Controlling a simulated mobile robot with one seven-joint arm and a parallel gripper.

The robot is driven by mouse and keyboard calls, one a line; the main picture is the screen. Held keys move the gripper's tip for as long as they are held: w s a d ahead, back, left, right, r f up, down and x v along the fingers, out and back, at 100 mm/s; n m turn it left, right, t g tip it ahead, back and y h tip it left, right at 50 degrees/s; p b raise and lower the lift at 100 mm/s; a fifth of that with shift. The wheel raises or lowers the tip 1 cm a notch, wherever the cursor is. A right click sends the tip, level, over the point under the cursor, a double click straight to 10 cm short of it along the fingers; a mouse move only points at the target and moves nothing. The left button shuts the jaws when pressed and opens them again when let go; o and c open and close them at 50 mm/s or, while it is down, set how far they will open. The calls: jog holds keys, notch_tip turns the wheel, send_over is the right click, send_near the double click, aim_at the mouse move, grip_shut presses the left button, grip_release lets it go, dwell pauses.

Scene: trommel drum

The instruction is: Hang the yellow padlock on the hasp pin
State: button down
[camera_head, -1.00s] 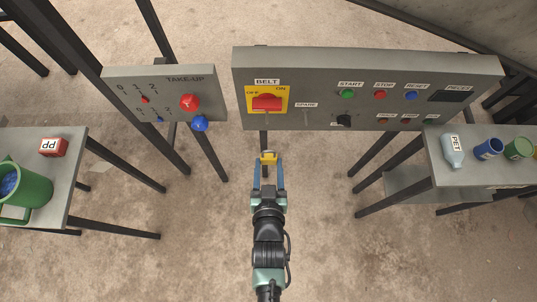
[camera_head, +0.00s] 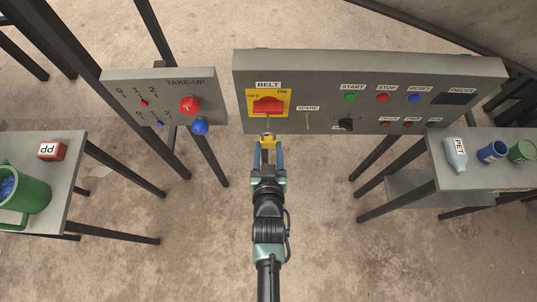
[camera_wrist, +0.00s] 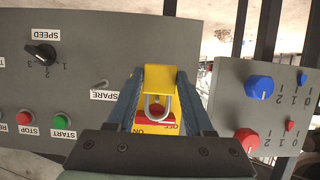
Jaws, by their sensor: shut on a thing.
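The yellow padlock (camera_head: 268,143) is held between the fingertips of my gripper (camera_head: 268,150), just below the yellow BELT switch plate (camera_head: 284,101) with its red handle (camera_head: 267,104). In the wrist view the padlock (camera_wrist: 159,78) shows its yellow body and a grey U-shaped shackle, which overlaps the red and yellow switch behind it. My gripper (camera_wrist: 168,100) is shut on the body from both sides. I cannot make out the hasp pin, and cannot tell whether the shackle touches the panel.
The grey main panel (camera_head: 400,65) carries a SPARE toggle, a black SPEED knob (camera_head: 346,124) and several buttons. The take-up panel (camera_head: 150,85) with red and blue knobs stands to the left.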

jog(key=shift+w+f+b, duration=0.2)
jog(key=shift+w+b, duration=0.55)
jog(key=shift+w, duration=1.1)
jog(key=shift+w+f+b, duration=0.35)
jog(key=shift+w+b, duration=0.25)
jog(key=shift+c, duration=1)
grip_release()
jog(key=shift+s, duration=0.1)
jog(key=v, duration=1.2)
jog(key=shift+s+r, duration=0.25)
jog(key=shift+s, duration=0.05)
